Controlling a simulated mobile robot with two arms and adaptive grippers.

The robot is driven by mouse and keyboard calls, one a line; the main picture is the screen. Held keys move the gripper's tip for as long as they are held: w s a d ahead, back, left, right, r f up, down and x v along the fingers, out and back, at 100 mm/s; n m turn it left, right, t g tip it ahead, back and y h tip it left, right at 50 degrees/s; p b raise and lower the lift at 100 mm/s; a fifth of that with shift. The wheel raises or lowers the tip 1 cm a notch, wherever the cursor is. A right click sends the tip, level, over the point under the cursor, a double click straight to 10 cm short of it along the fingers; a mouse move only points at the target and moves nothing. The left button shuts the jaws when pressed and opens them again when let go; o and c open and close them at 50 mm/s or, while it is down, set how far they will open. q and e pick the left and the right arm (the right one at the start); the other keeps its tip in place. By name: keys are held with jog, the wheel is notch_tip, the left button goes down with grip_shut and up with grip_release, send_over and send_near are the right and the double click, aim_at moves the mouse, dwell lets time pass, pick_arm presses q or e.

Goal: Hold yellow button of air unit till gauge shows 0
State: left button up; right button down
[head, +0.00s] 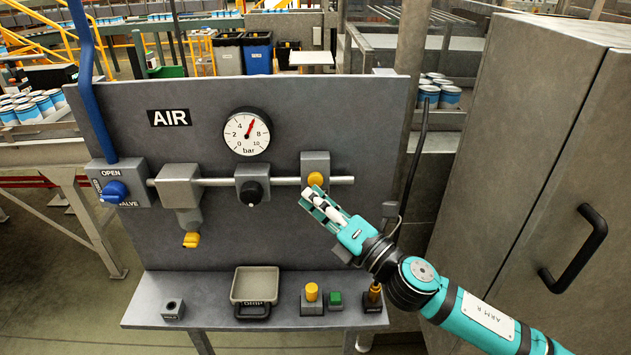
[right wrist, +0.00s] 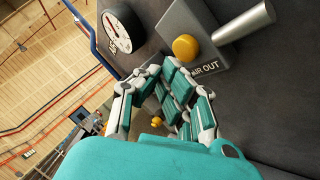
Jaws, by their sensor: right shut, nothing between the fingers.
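The yellow button (head: 315,179) is on a grey box at the right end of the air unit's pipe (head: 232,181). In the right wrist view the button (right wrist: 185,47) sits above an "AIR OUT" label. The round gauge (head: 247,132) has its red needle pointing up and right, between 4 and 8, near 6. My right gripper (head: 311,196) is shut and empty, its fingertips just below the button in the head view. In the right wrist view the fingertips (right wrist: 164,70) look close to the button but apart from it. My left gripper is out of view.
A blue valve knob (head: 114,191) and a black knob (head: 251,192) are on the panel. The shelf below holds a grey tray (head: 254,286), a yellow-topped block (head: 311,293) and a green block (head: 335,299). A grey cabinet (head: 520,150) stands right of my arm.

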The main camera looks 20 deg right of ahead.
jog(key=shift+w, duration=0.15)
jog(key=shift+w+d, duration=0.15)
jog(key=shift+w, duration=0.1)
jog(key=shift+w+d, duration=0.1)
jog(key=shift+w, duration=0.35)
dwell(1.6)
jog(key=shift+s, duration=0.2)
dwell(3.4)
jog(key=shift+s+a, duration=0.2)
jog(key=shift+s, duration=0.45)
jog(key=shift+s+a, duration=0.25)
jog(key=shift+s, duration=0.55)
jog(key=shift+s+a, duration=0.2)
jog(key=shift+s, duration=0.6)
jog(key=shift+s+a, duration=0.25)
jog(key=shift+s, duration=0.55)
